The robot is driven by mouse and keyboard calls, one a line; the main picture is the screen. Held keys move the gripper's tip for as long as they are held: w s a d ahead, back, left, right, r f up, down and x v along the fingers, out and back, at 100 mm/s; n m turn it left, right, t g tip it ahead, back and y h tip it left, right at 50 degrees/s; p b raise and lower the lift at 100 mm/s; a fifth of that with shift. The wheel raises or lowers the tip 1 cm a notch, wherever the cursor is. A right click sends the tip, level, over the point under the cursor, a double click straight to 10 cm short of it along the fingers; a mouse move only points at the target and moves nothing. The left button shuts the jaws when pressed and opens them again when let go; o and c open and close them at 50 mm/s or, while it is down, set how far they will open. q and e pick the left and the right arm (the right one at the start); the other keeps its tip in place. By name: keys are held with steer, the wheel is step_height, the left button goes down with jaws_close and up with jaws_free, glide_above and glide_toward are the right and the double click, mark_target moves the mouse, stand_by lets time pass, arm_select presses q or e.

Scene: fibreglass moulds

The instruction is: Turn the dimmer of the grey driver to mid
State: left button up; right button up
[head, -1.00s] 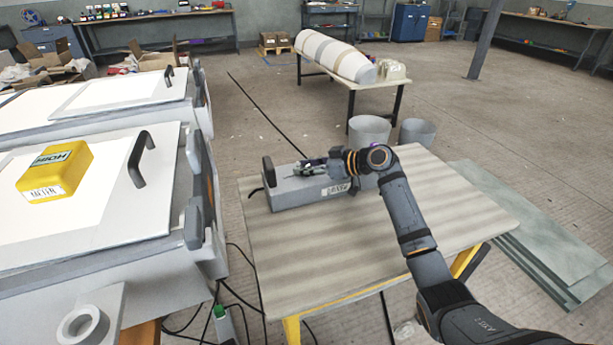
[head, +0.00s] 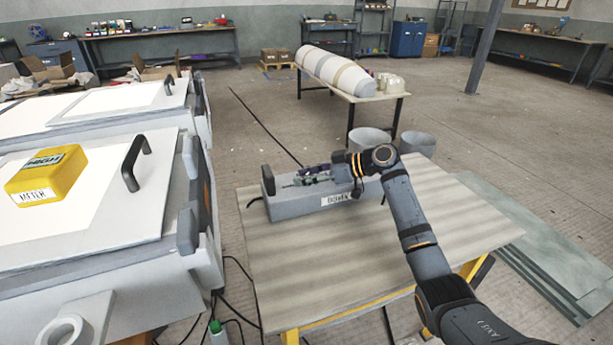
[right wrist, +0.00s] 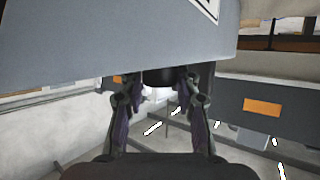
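The grey driver (head: 290,208), a long box with a white label on its front, lies on the workbench. In the head view my right gripper (head: 303,178) lies over the top of the driver, and its fingers partly hide that area. In the right wrist view a dark round knob (right wrist: 159,76), seemingly the dimmer, sits between the two fingertips of my right gripper (right wrist: 159,83). The fingers are apart, one on each side of the knob. I cannot tell whether they touch it. The knob's setting is not readable. My left gripper is not in view.
A striped workbench (head: 350,260) has free room in front of the driver. Two grey buckets (head: 418,142) stand behind it. At left are large white-topped moulds (head: 110,225) with black handles, bearing a yellow meter (head: 45,175). Flat sheets (head: 520,250) lie on the floor at right.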

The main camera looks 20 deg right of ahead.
steer(key=o, duration=0.4)
steer(key=v, duration=1.2)
steer(key=shift+f, duration=0.1)
